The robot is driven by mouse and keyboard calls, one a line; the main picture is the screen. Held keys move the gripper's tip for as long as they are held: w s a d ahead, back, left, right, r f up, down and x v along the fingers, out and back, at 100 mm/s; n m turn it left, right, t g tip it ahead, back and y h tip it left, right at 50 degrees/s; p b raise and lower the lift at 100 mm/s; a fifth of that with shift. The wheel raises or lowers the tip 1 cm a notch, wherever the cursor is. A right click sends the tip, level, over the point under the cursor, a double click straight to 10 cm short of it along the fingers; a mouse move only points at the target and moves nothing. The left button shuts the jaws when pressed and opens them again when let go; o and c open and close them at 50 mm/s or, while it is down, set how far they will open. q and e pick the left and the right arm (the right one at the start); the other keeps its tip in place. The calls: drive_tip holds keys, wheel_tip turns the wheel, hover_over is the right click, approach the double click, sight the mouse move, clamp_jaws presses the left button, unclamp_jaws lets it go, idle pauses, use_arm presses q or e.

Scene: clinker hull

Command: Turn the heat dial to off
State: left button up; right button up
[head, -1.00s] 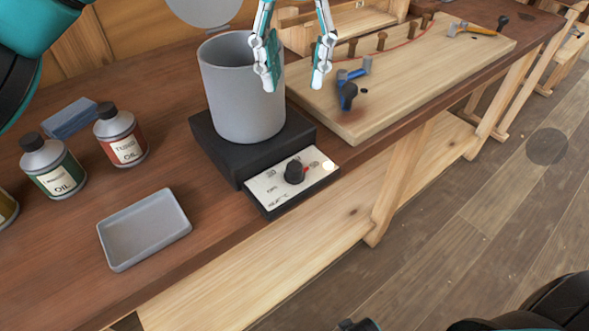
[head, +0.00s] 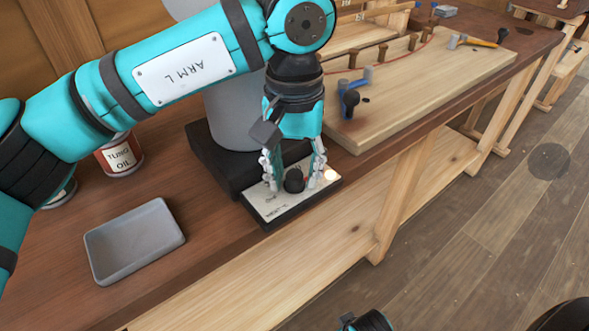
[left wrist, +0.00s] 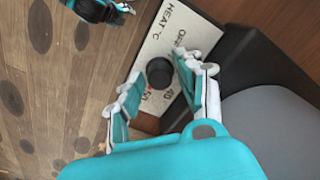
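The black heat dial (head: 294,181) sits on the white face of a control panel (head: 268,207) at the front of the black heater (head: 215,165). My left gripper (head: 294,178) points down over it, open, with one finger on each side. In the left wrist view the dial (left wrist: 160,72) lies between the spread fingertips (left wrist: 157,88), with gaps showing. Printed there are "HEAT °C", "OFF" and numbers; a red mark lies near the 50. My right gripper (head: 366,322) shows only partly at the bottom edge; its fingers are unclear.
A grey pot (head: 230,118) stands on the heater, partly behind my left arm. A wooden board (head: 430,85) with tools lies to the right. A small light (head: 330,174) glows on the panel.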

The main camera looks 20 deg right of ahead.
use_arm(q)
drive_tip(key=shift+c, duration=0.3)
clamp_jaws()
